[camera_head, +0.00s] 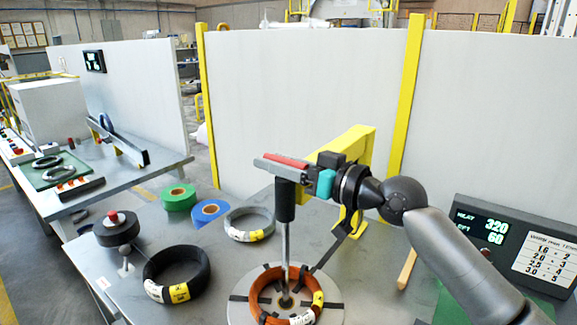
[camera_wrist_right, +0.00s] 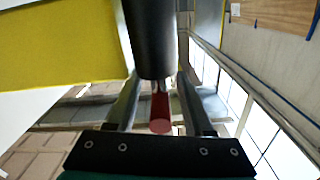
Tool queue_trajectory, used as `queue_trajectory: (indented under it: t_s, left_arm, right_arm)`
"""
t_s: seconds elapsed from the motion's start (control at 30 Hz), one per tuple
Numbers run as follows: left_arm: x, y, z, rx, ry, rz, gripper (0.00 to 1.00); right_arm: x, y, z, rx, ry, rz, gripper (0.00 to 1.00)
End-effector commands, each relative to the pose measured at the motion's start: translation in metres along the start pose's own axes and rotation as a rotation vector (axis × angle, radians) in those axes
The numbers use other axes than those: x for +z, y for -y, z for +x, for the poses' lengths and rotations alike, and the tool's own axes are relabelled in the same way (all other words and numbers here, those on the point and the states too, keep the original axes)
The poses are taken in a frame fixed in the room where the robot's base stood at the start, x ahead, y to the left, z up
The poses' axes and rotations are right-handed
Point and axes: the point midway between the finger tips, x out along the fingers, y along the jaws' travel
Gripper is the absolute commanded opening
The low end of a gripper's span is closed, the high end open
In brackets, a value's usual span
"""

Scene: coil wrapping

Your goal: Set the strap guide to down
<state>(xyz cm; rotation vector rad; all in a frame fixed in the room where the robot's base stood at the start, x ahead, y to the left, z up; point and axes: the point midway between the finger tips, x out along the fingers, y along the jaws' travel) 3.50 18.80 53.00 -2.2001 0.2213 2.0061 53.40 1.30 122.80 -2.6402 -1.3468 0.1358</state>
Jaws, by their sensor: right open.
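An upright metal rod (camera_head: 287,243) with a black grip (camera_head: 285,204) stands over the orange coil (camera_head: 258,306). It looks like the strap guide's lever, but no label shows this. My right gripper (camera_head: 268,164) is open at the top of the grip, its fingers pointing left. In the right wrist view the black grip (camera_wrist_right: 150,40) reaches in from the top, close to the fingertips. Whether anything touches is unclear. My left gripper is out of view.
A yellow bracket (camera_head: 347,150) stands behind my right gripper. A black coil (camera_head: 177,275), grey coil (camera_head: 249,226), green roll (camera_head: 178,197) and blue roll (camera_head: 210,211) lie on the table to the left. A display (camera_head: 515,240) stands right, with a wooden stick (camera_head: 407,269) nearby.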

Motion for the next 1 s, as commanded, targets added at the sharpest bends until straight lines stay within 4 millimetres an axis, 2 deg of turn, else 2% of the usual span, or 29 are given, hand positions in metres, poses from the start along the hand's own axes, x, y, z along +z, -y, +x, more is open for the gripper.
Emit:
queue_trajectory:
  t_s: [0.17,0.8,1.0]
  left_arm:
    - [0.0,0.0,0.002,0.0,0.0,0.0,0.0]
    - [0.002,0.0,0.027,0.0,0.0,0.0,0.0]
    - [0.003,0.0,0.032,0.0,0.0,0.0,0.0]
  right_arm:
    - [0.0,-0.001,-0.015,0.003,-0.001,-0.001,0.52]
    - [0.004,-0.001,-0.13,0.002,0.005,-0.001,0.52]
    - [0.002,-0.001,-0.147,0.002,0.003,0.001,0.52]
